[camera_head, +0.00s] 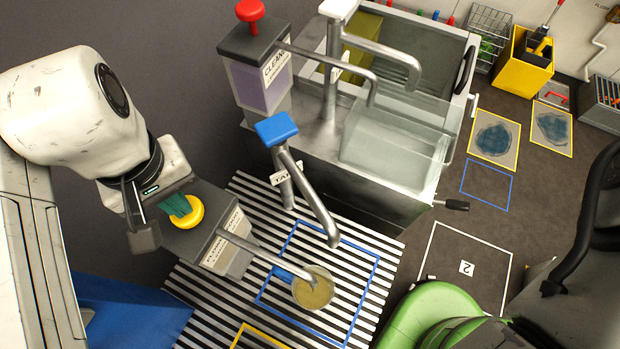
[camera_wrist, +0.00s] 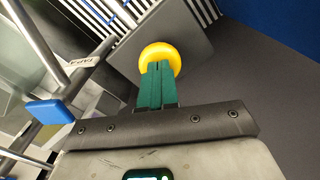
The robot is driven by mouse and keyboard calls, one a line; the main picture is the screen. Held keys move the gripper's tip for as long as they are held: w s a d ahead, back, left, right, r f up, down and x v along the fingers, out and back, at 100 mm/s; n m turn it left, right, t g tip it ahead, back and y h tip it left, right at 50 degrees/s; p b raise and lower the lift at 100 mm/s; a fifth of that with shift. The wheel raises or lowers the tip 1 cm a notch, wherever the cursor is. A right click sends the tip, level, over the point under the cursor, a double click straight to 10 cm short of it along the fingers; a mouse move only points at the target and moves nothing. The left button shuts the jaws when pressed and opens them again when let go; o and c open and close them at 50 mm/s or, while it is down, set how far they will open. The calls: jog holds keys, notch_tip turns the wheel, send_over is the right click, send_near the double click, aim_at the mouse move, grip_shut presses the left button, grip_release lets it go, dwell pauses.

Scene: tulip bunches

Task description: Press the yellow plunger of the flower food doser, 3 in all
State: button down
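The flower food doser (camera_head: 228,247) is a grey box with a pale label and a long metal spout. Its round yellow plunger (camera_head: 188,212) is on top; the plunger also shows in the wrist view (camera_wrist: 161,55). My gripper (camera_head: 180,206) has green fingers lying side by side with no gap. In the wrist view the fingertips (camera_wrist: 158,68) overlap the yellow plunger and appear to touch it. A clear cup (camera_head: 313,288) with yellowish liquid and a blue handle stands under the spout's end, inside a blue outline on the striped mat.
A blue-topped tap (camera_head: 278,130) stands just behind the doser. A cleaner dispenser (camera_head: 256,75) with a red knob and a sink (camera_head: 395,150) stand farther back. A green rounded object (camera_head: 435,310) is at lower right. The striped mat (camera_head: 215,300) is clear left of the cup.

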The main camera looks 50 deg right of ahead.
notch_tip(320, 180, up, 7)
jog(key=p, duration=0.6)
jog(key=shift+r, duration=0.15)
jog(key=shift+s, duration=0.1)
dwell(0.7)
